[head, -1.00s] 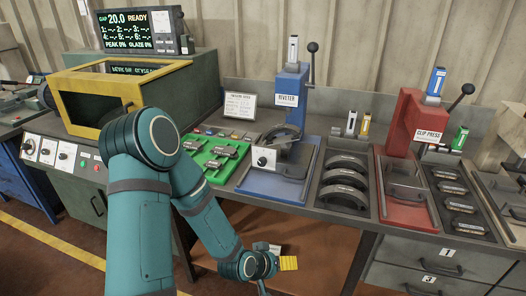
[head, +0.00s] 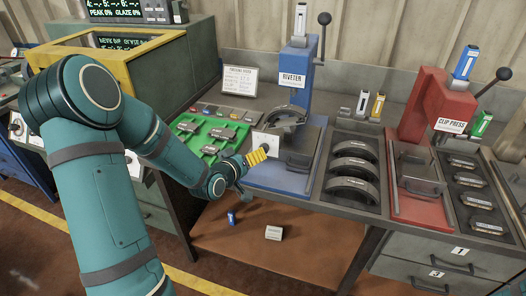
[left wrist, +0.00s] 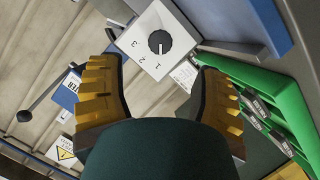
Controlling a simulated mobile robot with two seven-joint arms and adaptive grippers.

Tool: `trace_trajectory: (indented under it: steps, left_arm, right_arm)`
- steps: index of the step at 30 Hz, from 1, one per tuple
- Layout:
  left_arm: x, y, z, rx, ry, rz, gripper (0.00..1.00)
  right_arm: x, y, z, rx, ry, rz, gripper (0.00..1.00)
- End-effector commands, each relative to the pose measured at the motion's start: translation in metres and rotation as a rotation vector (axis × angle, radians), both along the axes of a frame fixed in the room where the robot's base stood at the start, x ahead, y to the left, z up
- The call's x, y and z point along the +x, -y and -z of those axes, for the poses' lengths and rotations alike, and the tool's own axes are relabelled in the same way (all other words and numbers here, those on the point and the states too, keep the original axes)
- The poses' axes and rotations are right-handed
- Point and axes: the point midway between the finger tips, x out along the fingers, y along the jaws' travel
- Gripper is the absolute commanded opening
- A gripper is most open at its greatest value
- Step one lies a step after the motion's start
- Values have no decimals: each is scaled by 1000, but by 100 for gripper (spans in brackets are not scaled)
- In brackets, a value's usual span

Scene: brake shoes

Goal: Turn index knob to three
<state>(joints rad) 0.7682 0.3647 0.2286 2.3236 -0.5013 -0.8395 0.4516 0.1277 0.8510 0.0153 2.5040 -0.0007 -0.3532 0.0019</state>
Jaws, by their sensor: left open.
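The index knob (left wrist: 160,42) is a round black dial on a white plate (left wrist: 178,22) with the numerals 1, 2 and 3 beside it in the left wrist view. A pale mark on the knob seems to face the picture's bottom; I cannot tell its exact setting. In the head view, the plate (head: 267,140) is on the front of the blue riveter (head: 297,85), with the knob not clearly visible. My left gripper (left wrist: 160,70) is open and empty, its yellow ribbed fingers spread just short of the plate, apart from the knob. In the head view, the gripper (head: 254,158) is beside the plate.
A green tray (head: 190,151) of parts lies left of the riveter. A dark tray of curved shoes (head: 352,167) and the red clip press (head: 440,105) stand right. A small blue item (head: 231,217) and a pale box (head: 273,232) lie below the bench.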

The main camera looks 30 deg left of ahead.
Motion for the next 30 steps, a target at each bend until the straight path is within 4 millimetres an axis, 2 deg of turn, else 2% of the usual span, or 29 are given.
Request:
trace_trajectory:
  steps: [6,12,18,26,27,29,30]
  left_arm:
    - [42,-1,15,-1,0,1,65]
    - [68,-2,23,0,-1,1,65]
    - [80,-3,26,1,-1,1,65]
    - [81,-3,26,1,-1,0,65]
    - [81,-3,26,1,-1,0,64]
    - [80,-3,26,1,-1,0,43]
    - [80,-3,26,1,-1,0,29]
  right_arm:
    - [1,0,7,0,3,0,54]
    - [2,0,10,-1,5,1,54]
    - [3,0,11,-1,6,1,54]
    - [3,0,11,-1,6,1,54]
    - [3,0,11,-1,6,1,54]
    - [3,0,11,-1,6,1,54]
    - [3,0,11,-1,6,1,54]
